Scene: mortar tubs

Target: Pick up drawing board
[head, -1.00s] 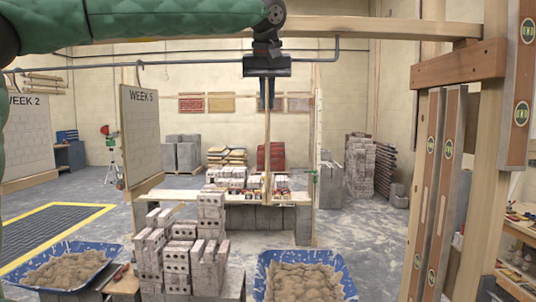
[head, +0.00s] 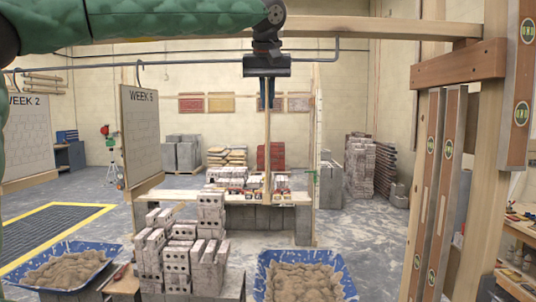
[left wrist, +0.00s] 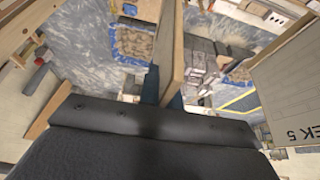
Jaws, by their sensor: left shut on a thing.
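The drawing board (head: 267,150) hangs upright below my left gripper (head: 267,98) and shows edge-on as a thin wooden strip in the head view. My left gripper is shut on its top edge. In the left wrist view the board (left wrist: 172,45) runs away from between the dark blue fingers (left wrist: 163,88). Its broad faces are mostly hidden by the edge-on angle. A pipe rail (head: 200,64) runs behind the gripper. My right gripper is in neither view.
A board marked WEEK 5 (head: 142,135) hangs by a hook left of the held board, and a WEEK 2 board (head: 28,135) is at far left. Stacked bricks (head: 208,235) and mortar tubs (head: 335,285) stand below. Spirit levels (head: 427,190) hang on a wooden post at right.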

